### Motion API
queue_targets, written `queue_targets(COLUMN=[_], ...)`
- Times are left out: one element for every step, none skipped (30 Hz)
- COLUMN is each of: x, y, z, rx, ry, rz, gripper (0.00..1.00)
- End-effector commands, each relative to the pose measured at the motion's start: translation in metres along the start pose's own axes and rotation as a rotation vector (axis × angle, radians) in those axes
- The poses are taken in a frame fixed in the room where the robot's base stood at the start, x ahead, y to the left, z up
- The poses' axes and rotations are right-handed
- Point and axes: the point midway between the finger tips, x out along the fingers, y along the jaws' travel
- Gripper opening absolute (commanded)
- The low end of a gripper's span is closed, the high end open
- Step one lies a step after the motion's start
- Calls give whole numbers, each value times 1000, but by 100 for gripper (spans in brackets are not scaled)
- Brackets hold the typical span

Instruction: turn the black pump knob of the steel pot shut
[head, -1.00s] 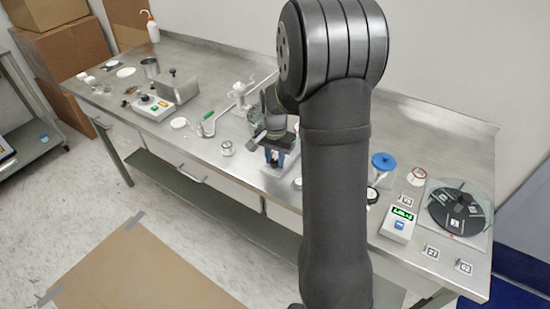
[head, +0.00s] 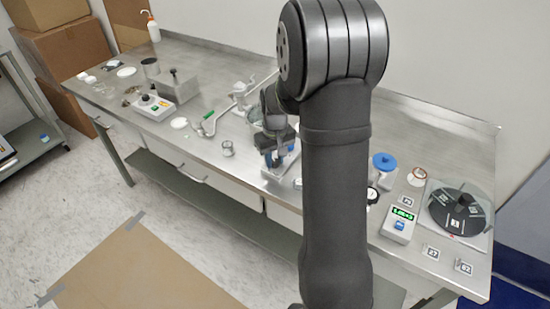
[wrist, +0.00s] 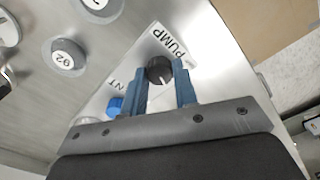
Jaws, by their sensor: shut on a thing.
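The black pump knob (wrist: 159,68) shows in the wrist view beside a white label reading PUMP (wrist: 172,42). A white pointer line shows on the knob. My gripper (wrist: 162,77) has its two blue fingers on either side of the knob and is shut on it. In the head view my gripper (head: 276,158) is low over the middle of the bench, and the knob is hidden there. A blue knob (wrist: 115,104) sits to the left in the wrist view, by a partly hidden label ending in NT. I cannot clearly make out the steel pot.
In the head view a small metal cup (head: 228,149) stands left of my gripper. A blue-capped piece (head: 383,162) and a green-lit display box (head: 399,225) are to the right.

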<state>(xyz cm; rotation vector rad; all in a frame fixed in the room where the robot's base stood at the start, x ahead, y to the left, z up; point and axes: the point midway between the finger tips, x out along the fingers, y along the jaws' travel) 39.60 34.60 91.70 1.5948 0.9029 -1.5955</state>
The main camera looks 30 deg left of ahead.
Motion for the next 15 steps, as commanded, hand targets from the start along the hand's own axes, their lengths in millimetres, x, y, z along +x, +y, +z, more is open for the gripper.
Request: queue_targets(x=[-1,-1,-1,-1,-1,-1,-1,-1,-1,-1,-1,-1,-1,-1,-1], y=[0,0,0,0,0,0,0,0,0,0,0,0,0,0,0], z=[0,0,0,0,0,0,0,0,0,0,0,0,0,0,0], rx=[-39,-64,-95,-119,-141,-168,-187,-206,-228,-244,-259,-276,-289,-300,-312], ry=[0,0,0,0,0,0,0,0,0,0,0,1,0,0,1], rz=[0,0,0,0,0,0,0,0,0,0,0,1,1,1,1], gripper=[4,4,4,4,4,4,4,4,4,4,4,4,4,4,4])
